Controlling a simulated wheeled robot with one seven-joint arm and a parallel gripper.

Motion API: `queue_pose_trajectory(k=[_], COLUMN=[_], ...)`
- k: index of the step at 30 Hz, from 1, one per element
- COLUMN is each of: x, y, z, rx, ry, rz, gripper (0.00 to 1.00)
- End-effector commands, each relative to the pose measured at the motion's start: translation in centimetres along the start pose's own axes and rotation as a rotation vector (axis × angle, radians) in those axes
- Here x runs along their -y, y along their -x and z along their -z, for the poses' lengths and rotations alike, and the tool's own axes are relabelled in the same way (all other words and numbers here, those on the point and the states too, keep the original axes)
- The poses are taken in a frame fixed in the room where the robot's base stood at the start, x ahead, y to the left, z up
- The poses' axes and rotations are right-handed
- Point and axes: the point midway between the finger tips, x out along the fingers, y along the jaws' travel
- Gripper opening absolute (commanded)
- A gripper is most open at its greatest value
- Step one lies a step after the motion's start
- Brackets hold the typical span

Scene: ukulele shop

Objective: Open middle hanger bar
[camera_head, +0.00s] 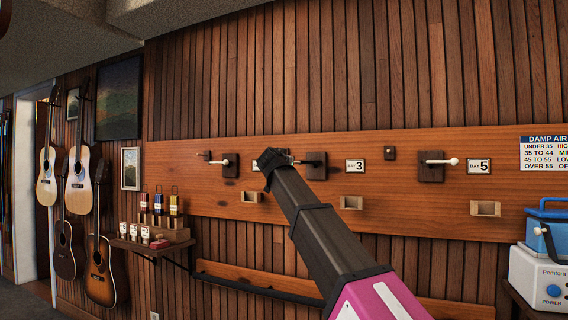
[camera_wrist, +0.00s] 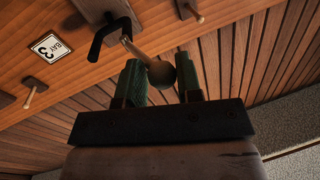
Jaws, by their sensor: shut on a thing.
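The middle hanger has a dark wooden mounting plate (camera_head: 315,165) on the wall board, just left of the BAY 3 sign (camera_head: 355,166). In the wrist view its wooden bar with a round knob (camera_wrist: 161,73) sits between my two green fingers. My gripper (camera_wrist: 160,78) is shut on the knob end of this bar. A black hook (camera_wrist: 108,38) sticks out beside the bar. In the head view my gripper (camera_head: 273,158) is left of the plate, and my arm and gripper hide most of the bar.
Similar hangers are on the left (camera_head: 226,164) and right (camera_head: 431,167) of the board. The BAY 5 sign (camera_head: 479,167) is at the right. Small wooden boxes (camera_head: 351,202) are lower on the board. A shelf (camera_head: 150,245) and guitars (camera_head: 79,178) are at the left.

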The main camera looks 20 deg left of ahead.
Motion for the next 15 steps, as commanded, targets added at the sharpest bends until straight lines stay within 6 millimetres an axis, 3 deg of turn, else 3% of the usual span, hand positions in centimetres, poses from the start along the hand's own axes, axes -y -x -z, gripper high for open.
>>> queue_pose_trajectory(k=[2, 3, 4, 15], x=[0.65, 0.66, 0.67, 0.41], y=[-0.56, -0.58, -0.58, -0.33], z=[0.06, 0.06, 0.06, 0.09], rx=[0.002, 0.002, 0.002, -0.001], ry=[-0.006, -0.006, -0.006, -0.003], rz=[0.011, 0.012, 0.012, 0.008], gripper=[0.00, 0.42, 0.52, 0.53])
